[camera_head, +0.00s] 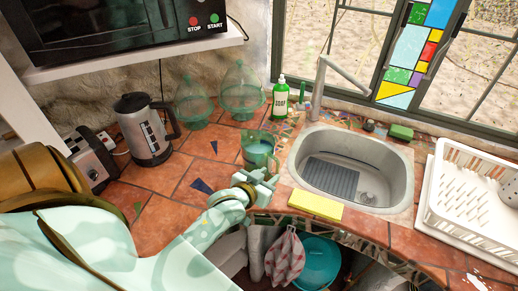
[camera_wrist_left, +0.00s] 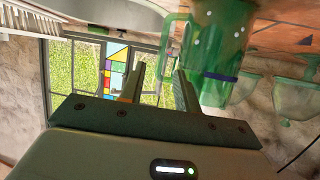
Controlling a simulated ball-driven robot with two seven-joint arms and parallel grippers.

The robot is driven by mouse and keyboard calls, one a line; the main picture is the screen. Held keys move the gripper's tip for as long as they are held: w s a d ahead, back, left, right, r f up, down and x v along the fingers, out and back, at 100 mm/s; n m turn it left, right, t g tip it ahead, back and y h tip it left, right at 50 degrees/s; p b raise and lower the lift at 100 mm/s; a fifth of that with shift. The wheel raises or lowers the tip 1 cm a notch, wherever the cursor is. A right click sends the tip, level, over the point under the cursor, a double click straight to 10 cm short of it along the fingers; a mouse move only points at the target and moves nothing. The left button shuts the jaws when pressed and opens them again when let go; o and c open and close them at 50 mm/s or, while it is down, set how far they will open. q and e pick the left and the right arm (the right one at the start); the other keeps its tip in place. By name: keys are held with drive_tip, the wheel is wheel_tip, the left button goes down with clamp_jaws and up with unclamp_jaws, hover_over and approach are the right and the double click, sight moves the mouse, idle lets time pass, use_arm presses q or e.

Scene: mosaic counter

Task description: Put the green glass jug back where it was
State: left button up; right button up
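The green glass jug (camera_head: 258,149) stands on the terracotta tile counter, just left of the sink. It shows large and upside down in the left wrist view (camera_wrist_left: 221,52), with its handle toward the fingers. My left gripper (camera_head: 262,174) is right at the near side of the jug in the head view. In the left wrist view its two fingers (camera_wrist_left: 161,78) are apart, with a gap between them. The jug's body is beside the fingers, not between them. I cannot tell whether a finger touches the handle. My right gripper is not in view.
Two green glass domed stands (camera_head: 243,92) are behind the jug, and a kettle (camera_head: 147,130) and toaster (camera_head: 91,158) are to the left. A sink (camera_head: 398,160), yellow sponge (camera_head: 316,205), green soap bottle (camera_head: 280,98) and white dish rack (camera_head: 476,190) are nearby. Tiles left of the jug are clear.

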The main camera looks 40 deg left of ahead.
use_arm(q)
drive_tip(key=v, duration=0.6)
drive_tip(key=shift+w, duration=0.1)
drive_tip(key=s+d+f+m+g, duration=0.1)
drive_tip(key=s+f+g, duration=0.1)
drive_tip(key=s+f, duration=0.5)
drive_tip(key=s+d+f+g+h, duration=0.1)
drive_tip(key=s+d+f+g, duration=0.15)
drive_tip(key=f, duration=0.85)
drive_tip(key=s+d+f+m+g, duration=0.15)
drive_tip(key=s+f, duration=0.25)
drive_tip(key=f, duration=0.5)
drive_tip(key=s+f+g, duration=0.2)
drive_tip(key=s+f, duration=0.1)
drive_tip(key=s, duration=0.4)
drive_tip(key=s+f+m+g, duration=0.1)
drive_tip(key=s+f+g, duration=0.1)
drive_tip(key=s+f, duration=0.2)
drive_tip(key=s+f+m+g, duration=0.1)
drive_tip(key=s+f, duration=0.3)
drive_tip(key=s, duration=0.6)
drive_tip(key=shift+s+a+f+g, duration=0.25)
drive_tip(key=shift+a+g, duration=0.15)
drive_tip(key=shift+g, duration=0.3)
